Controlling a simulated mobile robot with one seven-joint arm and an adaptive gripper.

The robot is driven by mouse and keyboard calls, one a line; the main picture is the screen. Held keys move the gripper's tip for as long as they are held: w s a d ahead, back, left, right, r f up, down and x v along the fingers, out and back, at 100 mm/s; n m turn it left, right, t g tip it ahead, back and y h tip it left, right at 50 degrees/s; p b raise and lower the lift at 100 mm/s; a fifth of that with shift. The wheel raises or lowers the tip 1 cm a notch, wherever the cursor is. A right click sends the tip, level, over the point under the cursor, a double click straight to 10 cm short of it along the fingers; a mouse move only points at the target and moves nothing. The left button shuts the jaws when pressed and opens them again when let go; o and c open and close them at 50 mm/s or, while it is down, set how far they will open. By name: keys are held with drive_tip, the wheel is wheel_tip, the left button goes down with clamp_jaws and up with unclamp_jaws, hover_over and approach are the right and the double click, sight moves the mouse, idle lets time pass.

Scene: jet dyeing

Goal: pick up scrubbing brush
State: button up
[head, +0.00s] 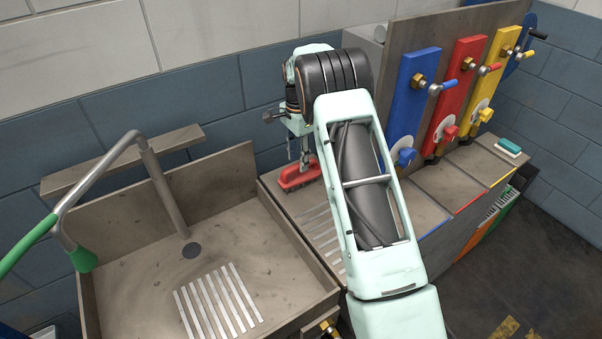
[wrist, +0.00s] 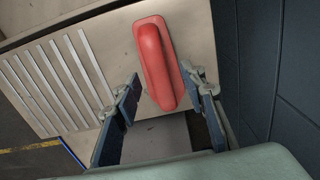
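The red scrubbing brush (head: 300,174) lies on the grey-brown counter top beside the sink, near the back wall. In the wrist view its long rounded red top (wrist: 154,60) points away from me, its near end between the fingers. My gripper (head: 305,155) is above the brush in the head view, partly hidden by my own arm. In the wrist view my gripper (wrist: 161,88) is open, with one dark finger pad on each side of the brush and visible gaps. Nothing is held. Bristles are not clearly visible.
A sink basin (head: 260,250) with a green-ended tap (head: 165,190) is at left. The blue wall (wrist: 290,70) stands close at right in the wrist view. Blue, red and yellow valve panels (head: 465,90) stand right of my arm. A teal-and-white block (head: 508,147) lies far right.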

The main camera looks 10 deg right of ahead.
sight(291, 176)
drive_tip(key=shift+d+f+p, duration=0.15)
drive_tip(key=shift+f, duration=0.75)
drive_tip(key=shift+d+f+p, duration=0.1)
drive_tip(key=shift+f+p, duration=0.05)
drive_tip(key=shift+f, duration=0.75)
clamp_jaws()
